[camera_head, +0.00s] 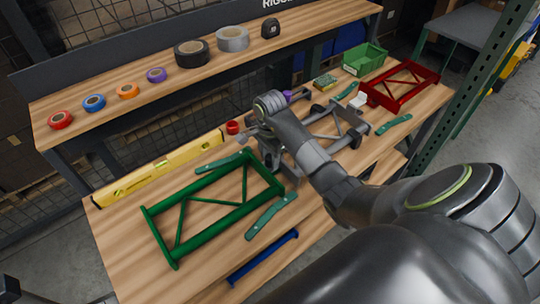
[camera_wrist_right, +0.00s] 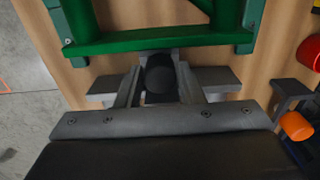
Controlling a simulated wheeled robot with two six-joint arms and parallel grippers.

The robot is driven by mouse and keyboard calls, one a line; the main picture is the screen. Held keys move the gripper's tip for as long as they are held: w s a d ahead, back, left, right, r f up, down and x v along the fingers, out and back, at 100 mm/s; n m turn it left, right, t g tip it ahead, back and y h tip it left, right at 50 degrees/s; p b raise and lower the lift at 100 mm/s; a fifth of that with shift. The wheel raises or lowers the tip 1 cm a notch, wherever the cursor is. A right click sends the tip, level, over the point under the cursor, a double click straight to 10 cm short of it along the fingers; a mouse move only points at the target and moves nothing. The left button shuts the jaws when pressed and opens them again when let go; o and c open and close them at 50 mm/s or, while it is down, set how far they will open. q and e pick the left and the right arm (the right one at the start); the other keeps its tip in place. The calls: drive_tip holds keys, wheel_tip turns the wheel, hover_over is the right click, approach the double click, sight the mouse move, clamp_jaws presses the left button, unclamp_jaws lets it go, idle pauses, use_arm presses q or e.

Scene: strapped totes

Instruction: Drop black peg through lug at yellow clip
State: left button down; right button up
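My right gripper (camera_head: 268,156) hangs over the bench beside the right end of the green frame (camera_head: 213,205). In the right wrist view its two fingers (camera_wrist_right: 159,85) are closed in on a dark, rounded piece, which looks like the black peg (camera_wrist_right: 160,78). The peg sits right against the green frame's bar (camera_wrist_right: 150,40); I cannot tell whether it touches. The peg's lower end is hidden. I cannot make out the lug or a yellow clip in either view. My left gripper does not show.
A grey frame (camera_head: 335,130) and a red frame (camera_head: 400,85) lie to the right, with a green bin (camera_head: 364,58) behind. A yellow level (camera_head: 160,166) lies left. A red round piece (camera_head: 232,127) stands behind the gripper. Tape rolls line the shelf (camera_head: 110,70).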

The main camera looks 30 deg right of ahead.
drive_tip(key=o, duration=0.4)
drive_tip(key=shift+c, duration=0.2)
drive_tip(key=shift+r, duration=0.25)
wheel_tip(320, 180, up, 2)
drive_tip(key=shift+w+r+b, duration=0.1)
drive_tip(key=shift+r+b, duration=0.05)
drive_tip(key=shift+b, duration=0.2)
wheel_tip(320, 180, up, 4)
drive_tip(key=p, duration=0.3)
wheel_tip(320, 180, up, 11)
drive_tip(key=p, duration=1)
drive_tip(key=shift+f+p, duration=0.2)
drive_tip(key=shift+p, duration=0.15)
